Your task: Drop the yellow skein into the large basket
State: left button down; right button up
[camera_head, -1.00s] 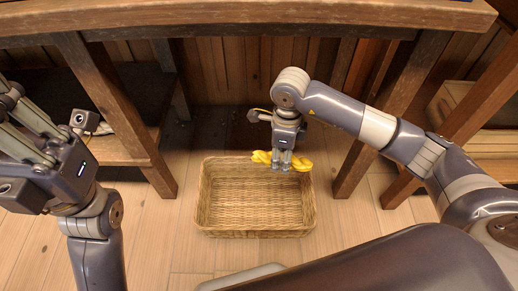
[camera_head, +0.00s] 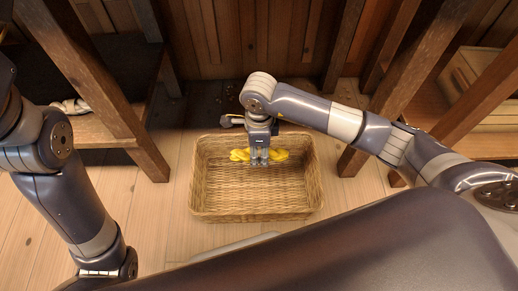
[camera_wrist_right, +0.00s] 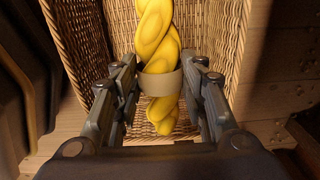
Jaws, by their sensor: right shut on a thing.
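The yellow skein (camera_head: 280,155) is a twisted bundle with a pale band around its middle. My right gripper (camera_head: 260,160) is shut on it at the band, with a finger on each side, as the right wrist view shows for the skein (camera_wrist_right: 156,35) and the gripper (camera_wrist_right: 160,80). The large basket (camera_head: 255,213) is woven wicker, rectangular and open at the top. It stands on the floor, and its wall (camera_wrist_right: 224,30) shows beside the skein. The skein is over the back part of the basket's opening; its exact height is unclear. My left gripper is outside the view.
Wooden table legs (camera_head: 105,90) stand left of the basket, and another leg (camera_head: 385,85) stands to the right. A low shelf (camera_head: 95,130) is at the left. A wooden crate (camera_head: 480,75) sits at the right. Bare plank floor (camera_head: 170,215) surrounds the basket.

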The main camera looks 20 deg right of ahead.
aim_at(259, 151)
jog(key=shift+f, duration=0.15)
jog(key=o, duration=1.1)
jog(key=shift+o, duration=0.2)
notch_tip(259, 151, up, 12)
